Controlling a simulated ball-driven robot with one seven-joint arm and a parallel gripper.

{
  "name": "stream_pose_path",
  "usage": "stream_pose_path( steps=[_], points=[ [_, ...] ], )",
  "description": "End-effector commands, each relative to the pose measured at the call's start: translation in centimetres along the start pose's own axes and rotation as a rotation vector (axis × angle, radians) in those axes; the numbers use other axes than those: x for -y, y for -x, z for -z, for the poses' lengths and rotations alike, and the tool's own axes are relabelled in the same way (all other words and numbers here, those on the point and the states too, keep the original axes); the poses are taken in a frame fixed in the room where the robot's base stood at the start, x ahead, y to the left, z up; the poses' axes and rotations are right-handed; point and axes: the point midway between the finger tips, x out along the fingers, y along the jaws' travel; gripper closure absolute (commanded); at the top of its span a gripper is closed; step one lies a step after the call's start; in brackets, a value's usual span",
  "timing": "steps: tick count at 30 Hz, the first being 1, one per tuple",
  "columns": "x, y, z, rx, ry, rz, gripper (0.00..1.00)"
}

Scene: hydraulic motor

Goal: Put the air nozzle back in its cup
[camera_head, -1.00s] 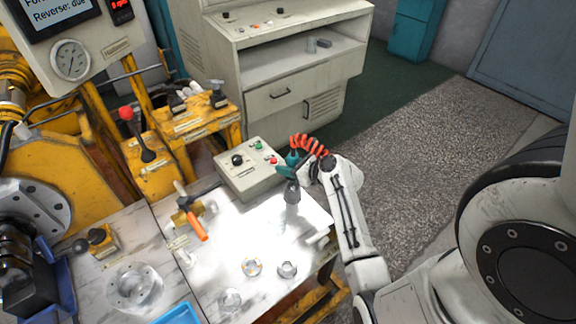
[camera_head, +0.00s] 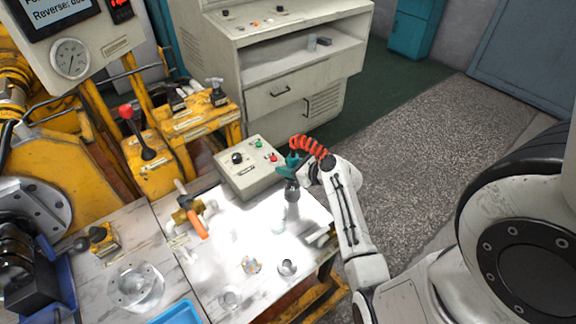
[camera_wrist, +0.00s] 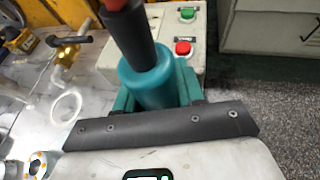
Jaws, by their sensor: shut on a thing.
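The air nozzle (camera_head: 291,162) is teal with a dark lower end, and a red coiled hose (camera_head: 312,147) rises from it. My gripper (camera_head: 300,170) is shut on it above the right part of the table. The wrist view shows the teal nozzle body (camera_wrist: 150,82) between my gripper's fingers (camera_wrist: 158,98), with a black neck and red hose end toward the camera. A grey cylindrical piece (camera_head: 292,190) shows directly below the nozzle. I cannot tell whether it is the cup or the nozzle's tip, nor whether nozzle and cup touch.
A control box (camera_head: 248,168) with green and red buttons stands close behind and left of the nozzle. A small metal ring part (camera_head: 287,267) and other clear or metal parts lie in front. The table (camera_head: 240,228) is bright and largely bare between them.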

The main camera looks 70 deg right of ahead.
Motion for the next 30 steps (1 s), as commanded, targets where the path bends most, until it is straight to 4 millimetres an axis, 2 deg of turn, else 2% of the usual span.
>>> stream_pose_path(
  steps=[18,30],
  points=[
    [0.0,-0.9,2.0,0.001,0.002,0.000,0.96],
    [0.0,-1.0,2.1,0.001,0.001,0.000,0.96]
  ],
)
